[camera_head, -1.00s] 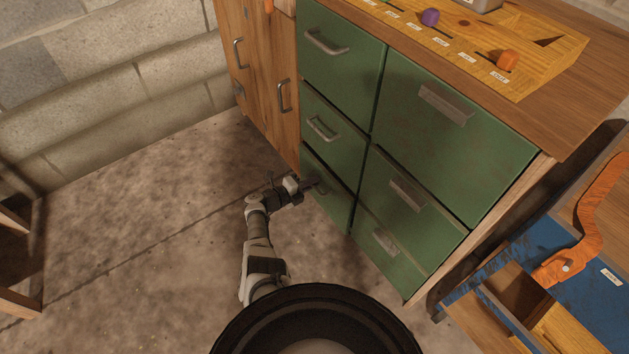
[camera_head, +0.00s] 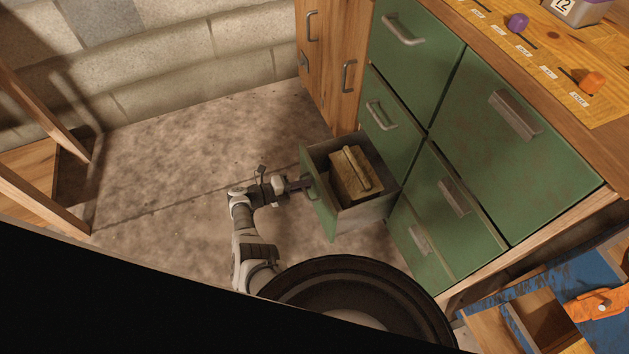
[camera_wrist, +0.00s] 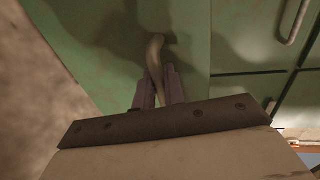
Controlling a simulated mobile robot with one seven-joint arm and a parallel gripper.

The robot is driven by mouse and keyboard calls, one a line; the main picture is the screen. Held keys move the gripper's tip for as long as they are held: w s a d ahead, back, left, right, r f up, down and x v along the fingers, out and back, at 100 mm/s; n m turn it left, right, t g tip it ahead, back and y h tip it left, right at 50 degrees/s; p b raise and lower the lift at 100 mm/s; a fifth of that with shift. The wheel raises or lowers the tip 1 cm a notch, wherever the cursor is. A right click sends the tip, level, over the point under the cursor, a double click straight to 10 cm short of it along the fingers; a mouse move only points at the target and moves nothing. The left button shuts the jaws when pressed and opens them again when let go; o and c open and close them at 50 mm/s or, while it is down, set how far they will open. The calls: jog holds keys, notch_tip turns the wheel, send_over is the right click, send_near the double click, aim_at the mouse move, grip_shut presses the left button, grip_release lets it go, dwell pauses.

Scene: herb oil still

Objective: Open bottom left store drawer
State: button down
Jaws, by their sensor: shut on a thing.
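The bottom left store drawer (camera_head: 318,207) stands pulled well out of the green cabinet in the head view. Its inside shows, with a tan, box-like thing (camera_head: 355,175) lying in it. My gripper (camera_head: 303,184) is at the drawer's green front. In the wrist view my gripper (camera_wrist: 158,88) has its two purplish fingers shut on the drawer's curved metal handle (camera_wrist: 155,50). The drawer's front face (camera_wrist: 110,35) fills much of the wrist view.
The other green drawers (camera_head: 410,60) and the wooden cupboard doors (camera_head: 335,60) are shut. Clear concrete floor (camera_head: 180,170) lies to the left. A wooden frame (camera_head: 45,115) stands at the far left. A blue surface with an orange thing (camera_head: 598,303) is at the lower right.

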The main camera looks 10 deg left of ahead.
jog(key=shift+s+a, duration=0.3)
jog(key=c, duration=1.8)
grip_release()
jog(key=shift+c, duration=0.2)
jog(key=v, duration=1.3)
jog(key=shift+s+a, duration=0.2)
jog(key=shift+a, duration=0.1)
